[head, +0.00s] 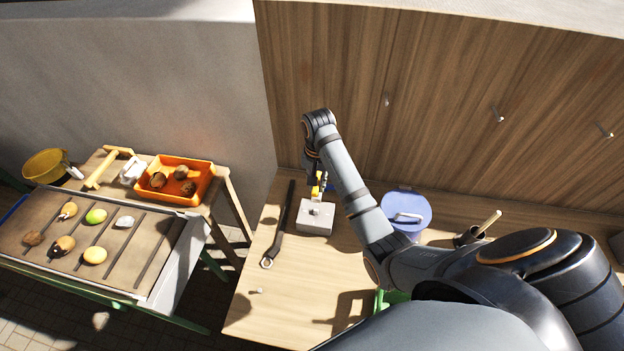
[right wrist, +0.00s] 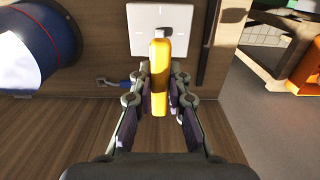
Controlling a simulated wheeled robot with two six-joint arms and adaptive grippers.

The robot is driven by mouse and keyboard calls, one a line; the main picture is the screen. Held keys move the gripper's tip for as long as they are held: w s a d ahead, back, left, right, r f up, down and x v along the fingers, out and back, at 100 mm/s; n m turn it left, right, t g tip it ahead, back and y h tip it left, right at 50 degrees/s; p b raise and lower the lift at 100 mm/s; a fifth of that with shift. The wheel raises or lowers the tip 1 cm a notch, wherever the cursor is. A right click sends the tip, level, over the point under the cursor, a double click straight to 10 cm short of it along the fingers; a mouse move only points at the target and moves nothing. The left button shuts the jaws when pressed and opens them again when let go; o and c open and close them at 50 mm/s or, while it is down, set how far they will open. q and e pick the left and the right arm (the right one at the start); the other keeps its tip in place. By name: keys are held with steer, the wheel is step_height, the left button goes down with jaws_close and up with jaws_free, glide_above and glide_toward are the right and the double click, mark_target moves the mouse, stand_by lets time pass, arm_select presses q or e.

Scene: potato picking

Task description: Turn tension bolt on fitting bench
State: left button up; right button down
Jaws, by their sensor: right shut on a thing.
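A grey-white square block (head: 315,218) with small tick marks stands on the wooden fitting bench (head: 252,300). It also shows at the top of the right wrist view (right wrist: 146,38). My right gripper (head: 317,182) is just behind and above the block, shut on a yellow handle (right wrist: 160,80). The handle's small grey end (right wrist: 163,33) overlaps the block's marked face in the right wrist view. I cannot tell whether it touches or sits in a bolt; no separate bolt shows clearly. My left gripper is not in view.
A long dark wrench (head: 279,228) lies left of the block. A blue-lidded container (head: 405,212) and a small pot with a handle (head: 470,237) stand to the right. A wooden wall with hooks rises behind. Left stands a sorting table (head: 150,225) with potatoes and an orange crate (head: 206,184).

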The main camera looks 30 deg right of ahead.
mark_target(316, 199)
steer(key=shift+s+a+r, duration=0.45)
steer(key=shift+s+a, duration=0.15)
steer(key=shift+s, duration=0.1)
steer(key=shift+w+d+f, duration=0.15)
steer(key=shift+w+d, duration=0.05)
steer(key=shift+w+d+f, duration=0.2)
steer(key=shift+f, duration=0.3)
steer(key=shift+s+f, duration=0.1)
steer(key=shift+f, duration=0.25)
steer(key=shift+s+a+f+b, duration=0.1)
steer(key=shift+a+f+b, duration=0.15)
steer(key=shift+f, duration=0.45)
steer(key=shift+d+f, duration=0.15)
steer(key=shift+f, duration=0.65)
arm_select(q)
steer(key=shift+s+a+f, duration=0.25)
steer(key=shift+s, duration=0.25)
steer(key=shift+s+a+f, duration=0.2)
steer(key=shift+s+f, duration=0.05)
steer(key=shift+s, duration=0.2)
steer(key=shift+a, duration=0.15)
